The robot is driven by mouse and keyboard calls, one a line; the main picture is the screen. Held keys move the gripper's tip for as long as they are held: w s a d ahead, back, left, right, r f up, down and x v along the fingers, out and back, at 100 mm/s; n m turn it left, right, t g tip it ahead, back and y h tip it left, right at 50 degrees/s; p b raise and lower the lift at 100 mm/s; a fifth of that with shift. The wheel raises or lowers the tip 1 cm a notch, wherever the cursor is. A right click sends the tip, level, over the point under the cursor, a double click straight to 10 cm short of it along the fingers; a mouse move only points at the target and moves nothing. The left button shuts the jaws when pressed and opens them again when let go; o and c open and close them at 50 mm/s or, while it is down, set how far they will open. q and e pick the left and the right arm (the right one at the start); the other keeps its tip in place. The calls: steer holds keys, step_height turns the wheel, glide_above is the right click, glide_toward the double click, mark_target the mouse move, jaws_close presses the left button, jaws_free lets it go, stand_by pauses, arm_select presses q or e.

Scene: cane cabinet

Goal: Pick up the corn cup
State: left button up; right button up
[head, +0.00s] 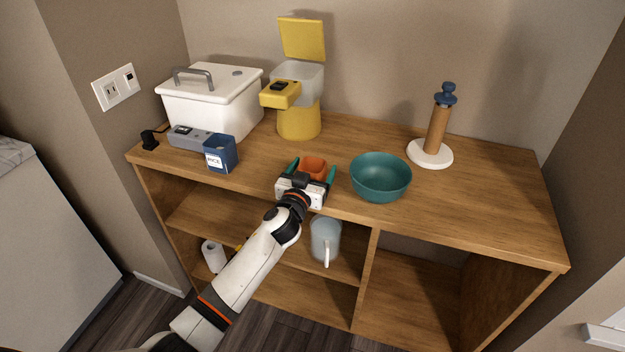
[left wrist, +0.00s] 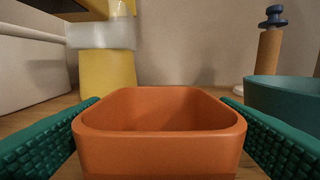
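A small orange cup (head: 313,167) with a squarish rim stands upright near the front edge of the wooden cabinet top. No label shows on it, so I cannot read whether it is the corn cup. It fills the lower middle of the left wrist view (left wrist: 160,130) and looks empty as far as I can see inside. My left gripper (head: 311,170) is open around it, with one green finger on each side. I cannot tell whether either finger touches the cup. My right gripper is not in view.
A teal bowl (head: 380,178) stands close to the right of the cup. A blue box marked RICE (head: 221,154), a white cooker (head: 210,100) and a yellow dispenser (head: 299,120) stand left and behind. A mug (head: 325,238) is on the shelf below.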

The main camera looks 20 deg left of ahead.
arm_select(q)
steer(key=c, duration=1.1)
steer(key=shift+r, duration=0.1)
step_height(320, 180, up, 10)
steer(key=p, duration=0.1)
